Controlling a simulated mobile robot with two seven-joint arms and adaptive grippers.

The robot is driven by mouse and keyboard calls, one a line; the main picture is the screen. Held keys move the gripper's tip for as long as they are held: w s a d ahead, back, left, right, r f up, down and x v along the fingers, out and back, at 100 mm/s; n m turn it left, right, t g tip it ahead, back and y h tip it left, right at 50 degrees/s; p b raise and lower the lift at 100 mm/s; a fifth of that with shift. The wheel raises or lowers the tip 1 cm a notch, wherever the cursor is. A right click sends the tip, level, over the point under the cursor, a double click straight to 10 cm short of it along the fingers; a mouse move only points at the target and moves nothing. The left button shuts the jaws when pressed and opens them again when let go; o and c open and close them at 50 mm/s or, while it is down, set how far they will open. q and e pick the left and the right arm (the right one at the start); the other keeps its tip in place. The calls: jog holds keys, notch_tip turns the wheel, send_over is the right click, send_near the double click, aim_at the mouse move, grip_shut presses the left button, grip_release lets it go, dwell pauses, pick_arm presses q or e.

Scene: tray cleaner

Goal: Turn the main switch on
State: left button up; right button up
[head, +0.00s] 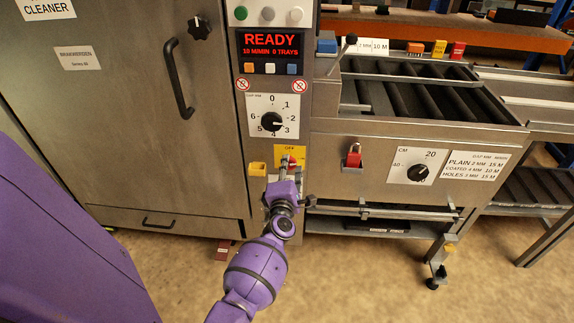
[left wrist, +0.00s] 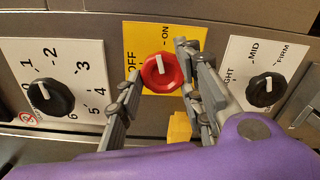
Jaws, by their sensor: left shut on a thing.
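The main switch is a red round knob (left wrist: 163,72) on a yellow plate (left wrist: 190,35) marked OFF and ON. In the left wrist view the knob's white mark points up, toward the ON label. The knob shows small in the head view (head: 289,160), partly hidden behind my left gripper (head: 285,175). The fingers of my left gripper (left wrist: 158,62) are on either side of the knob and shut on it. My right gripper is not in view.
The display (head: 271,46) is lit and reads READY. A numbered black dial (head: 271,122) is above the switch. A yellow block (head: 257,169) sits just left of it. A red padlock-like part (head: 353,156) and a CM dial (head: 418,173) are to the right.

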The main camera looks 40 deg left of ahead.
pick_arm(q)
jog(key=m, duration=0.1)
jog(key=r+m+p, duration=0.1)
jog(key=m, duration=0.1)
jog(key=shift+w+a+r, duration=0.1)
jog(key=shift+a, duration=0.2)
jog(key=shift+p, duration=0.35)
jog(key=o, duration=1)
jog(key=shift+d, duration=0.1)
jog(key=shift+d+f, duration=0.1)
jog(key=shift+f, duration=0.25)
